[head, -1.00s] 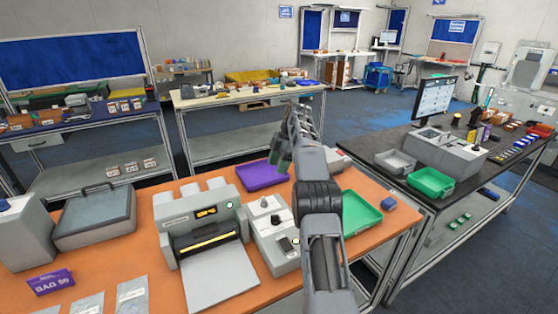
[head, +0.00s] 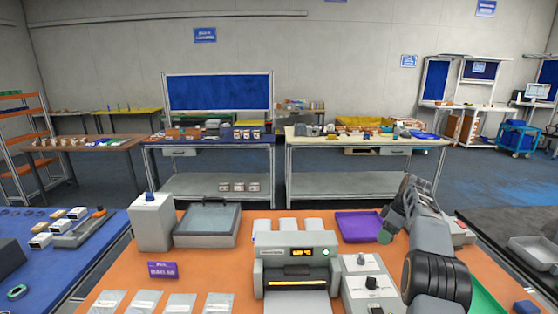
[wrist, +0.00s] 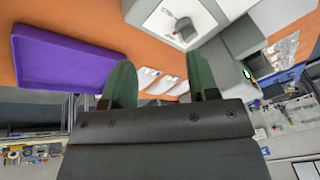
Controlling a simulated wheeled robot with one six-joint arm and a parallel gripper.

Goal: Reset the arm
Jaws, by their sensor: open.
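My gripper (wrist: 162,85) shows in the wrist view with its two green fingertips spread apart and nothing between them. In the head view my arm rises at the right of the orange table, and my gripper (head: 388,228) is partly hidden behind my own arm links, above the table near the purple tray (head: 350,226). The purple tray also shows at the left of the wrist view (wrist: 60,62). My gripper is apart from the tray and holds nothing.
The orange table (head: 215,270) bears a grey printer-like machine (head: 297,262), a control box (head: 366,285), a lidded grey box (head: 207,222), a purple bag sign (head: 162,270) and several clear bags (head: 142,303). A green tray (head: 484,300) lies right of my arm. A blue table (head: 75,262) stands left.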

